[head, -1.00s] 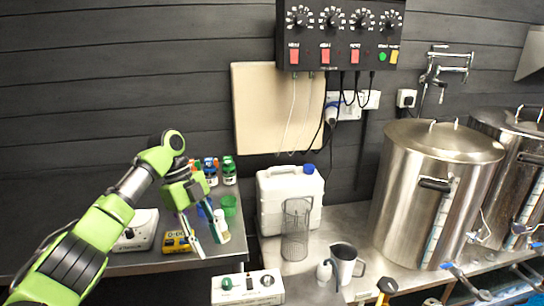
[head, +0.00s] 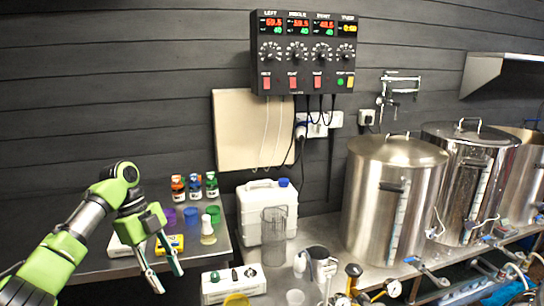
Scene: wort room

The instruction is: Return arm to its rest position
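My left gripper (head: 168,279) hangs over the near edge of the left steel table (head: 203,262), fingers pointing down. Its two fingers are apart, with nothing seen between them. My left arm is bent and comes in from the lower left. Behind the gripper, a yellow box (head: 176,243) and a white device (head: 118,249) are partly hidden by the gripper and arm. My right gripper is not in view.
Purple, blue and green cups (head: 213,212), a small flask (head: 208,231) and bottles (head: 195,186) stand on the left table. A white jerrycan (head: 267,212), a mesh cylinder (head: 273,238), a switch box (head: 233,284) and steel kettles (head: 390,200) stand to the right.

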